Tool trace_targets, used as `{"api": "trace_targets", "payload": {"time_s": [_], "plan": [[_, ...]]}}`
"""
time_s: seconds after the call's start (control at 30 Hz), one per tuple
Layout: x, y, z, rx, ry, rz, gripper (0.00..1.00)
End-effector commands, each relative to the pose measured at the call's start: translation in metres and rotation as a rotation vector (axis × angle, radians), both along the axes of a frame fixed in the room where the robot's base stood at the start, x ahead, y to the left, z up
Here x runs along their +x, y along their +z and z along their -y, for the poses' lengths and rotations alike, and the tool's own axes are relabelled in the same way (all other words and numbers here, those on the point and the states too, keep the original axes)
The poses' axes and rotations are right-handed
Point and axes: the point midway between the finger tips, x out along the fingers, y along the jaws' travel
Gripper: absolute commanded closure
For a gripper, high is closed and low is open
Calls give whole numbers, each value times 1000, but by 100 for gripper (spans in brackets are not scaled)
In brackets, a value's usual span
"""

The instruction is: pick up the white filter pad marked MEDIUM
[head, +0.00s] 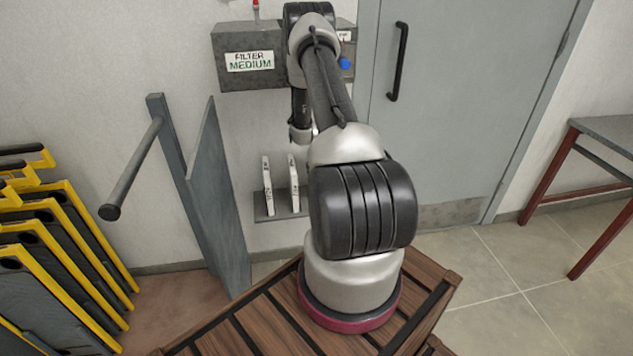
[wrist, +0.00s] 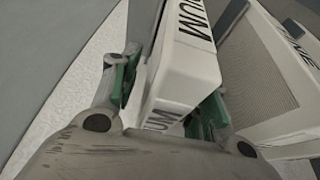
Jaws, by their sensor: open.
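In the wrist view, a white filter pad (wrist: 183,72) with dark letters ending in "UM" on two faces stands between the two fingers of my gripper (wrist: 170,92). The green-lined fingers are open, one on each side of the pad. The left finger is very near its side; I cannot tell if it touches. The right finger is partly hidden behind the pad. In the head view, two white pads, a left one (head: 267,186) and a right one (head: 293,183), stand upright on a small grey wall shelf (head: 262,212). Their print is too small to read, and my arm hides the shelf's right part.
A second white pad (wrist: 285,75) with partly readable letters stands close right in the wrist view. A grey box (head: 235,78) labelled "FILTER MEDIUM" hangs above the shelf. A tall grey panel (head: 218,190) with a bar handle stands left, beside yellow-edged plates (head: 75,245).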

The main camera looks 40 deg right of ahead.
Motion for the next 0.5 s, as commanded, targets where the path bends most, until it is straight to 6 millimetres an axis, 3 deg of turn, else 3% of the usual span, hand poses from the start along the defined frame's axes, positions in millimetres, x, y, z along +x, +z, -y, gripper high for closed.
{"api": "trace_targets", "payload": {"time_s": [0.13,0.5], "plan": [[5,-11,3,-1,0,2,55],[5,-12,3,-1,0,2,55]]}}
